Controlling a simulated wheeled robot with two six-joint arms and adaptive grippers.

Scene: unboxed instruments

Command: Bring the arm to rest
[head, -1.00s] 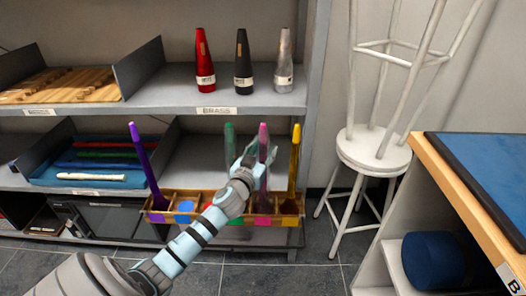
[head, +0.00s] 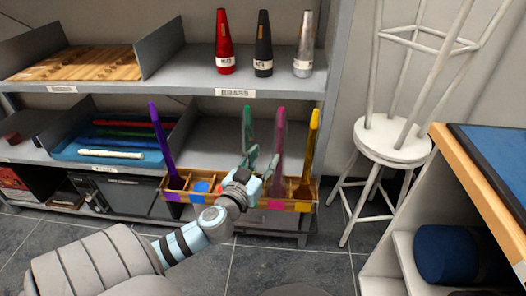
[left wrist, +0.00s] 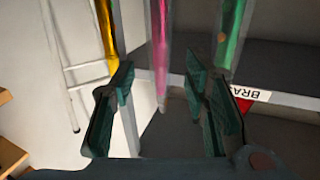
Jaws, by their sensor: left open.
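My left arm comes in from the lower left of the head view. Its gripper (head: 262,160) is open and empty, in front of the wooden rack (head: 305,206) with colored compartments. In the left wrist view the two green-padded fingers (left wrist: 158,82) stand apart. A pink instrument (left wrist: 160,40) shows beyond the gap between them; whether it lies between the fingers in depth I cannot tell. A green one (left wrist: 232,35) and a yellow one (left wrist: 106,30) are to its sides. My right gripper is not in view.
A purple instrument (head: 162,145) leans in the rack's left part. Red (head: 224,42), black (head: 263,45) and silver (head: 304,45) cones stand on the upper shelf. White stools (head: 392,140) and a blue-topped table (head: 495,150) are on the right. The floor in front is clear.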

